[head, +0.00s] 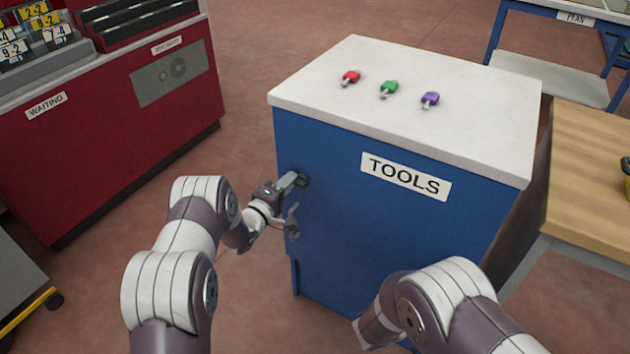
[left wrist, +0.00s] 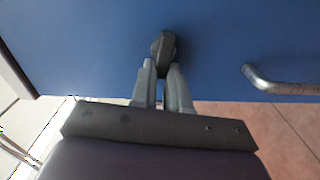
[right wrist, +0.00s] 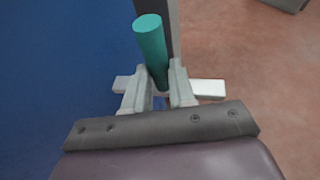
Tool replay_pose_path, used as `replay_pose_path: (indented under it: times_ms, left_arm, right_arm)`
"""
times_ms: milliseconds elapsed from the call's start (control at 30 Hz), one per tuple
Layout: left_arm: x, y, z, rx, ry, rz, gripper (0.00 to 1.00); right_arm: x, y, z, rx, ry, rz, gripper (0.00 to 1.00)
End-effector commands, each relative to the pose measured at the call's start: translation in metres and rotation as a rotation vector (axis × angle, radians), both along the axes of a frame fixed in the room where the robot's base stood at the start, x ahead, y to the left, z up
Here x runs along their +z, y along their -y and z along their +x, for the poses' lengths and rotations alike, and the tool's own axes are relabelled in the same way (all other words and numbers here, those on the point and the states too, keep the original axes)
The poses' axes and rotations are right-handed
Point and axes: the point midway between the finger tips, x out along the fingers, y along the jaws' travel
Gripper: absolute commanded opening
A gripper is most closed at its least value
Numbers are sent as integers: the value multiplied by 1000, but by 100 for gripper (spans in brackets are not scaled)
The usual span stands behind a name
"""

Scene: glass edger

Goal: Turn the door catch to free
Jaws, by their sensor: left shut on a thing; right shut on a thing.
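The blue tools cabinet (head: 390,230) has a small dark door catch (head: 301,180) near the upper left of its front. The catch also shows in the left wrist view (left wrist: 166,46). My left gripper (head: 289,183) is shut on the catch, its fingers (left wrist: 163,75) on either side of the lower part. A grey curved door handle (head: 292,222) is just below the catch; it shows at the right in the left wrist view (left wrist: 285,86). My right gripper (right wrist: 157,82) is shut on a teal rod (right wrist: 151,45). A pale crossbar (right wrist: 206,88) shows behind its fingers. In the head view the right gripper is hidden.
Red, green and purple keyed tags (head: 389,88) lie on the cabinet's white top (head: 455,85). A red bench (head: 110,130) stands at the left. A wooden table (head: 590,180) stands at the right. Open floor lies between the red bench and the cabinet.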

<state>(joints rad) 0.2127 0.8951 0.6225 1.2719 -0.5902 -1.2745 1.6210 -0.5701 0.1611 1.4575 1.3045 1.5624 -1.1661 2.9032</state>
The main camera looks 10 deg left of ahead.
Motion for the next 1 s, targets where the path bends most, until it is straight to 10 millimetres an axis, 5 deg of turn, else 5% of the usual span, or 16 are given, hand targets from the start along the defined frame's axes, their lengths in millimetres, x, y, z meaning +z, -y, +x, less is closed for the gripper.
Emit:
replay_pose_path:
  times_ms: [900,933,1000]
  left_arm:
    - [-4,0,0,1,-56,-150,0]
    - [-4,0,0,1,-56,-150,25]
    - [-4,0,0,1,-56,-150,40]
  right_arm:
    - [1,0,0,0,0,0,5]
    - [1,0,0,0,0,0,5]
    - [1,0,0,0,0,0,5]
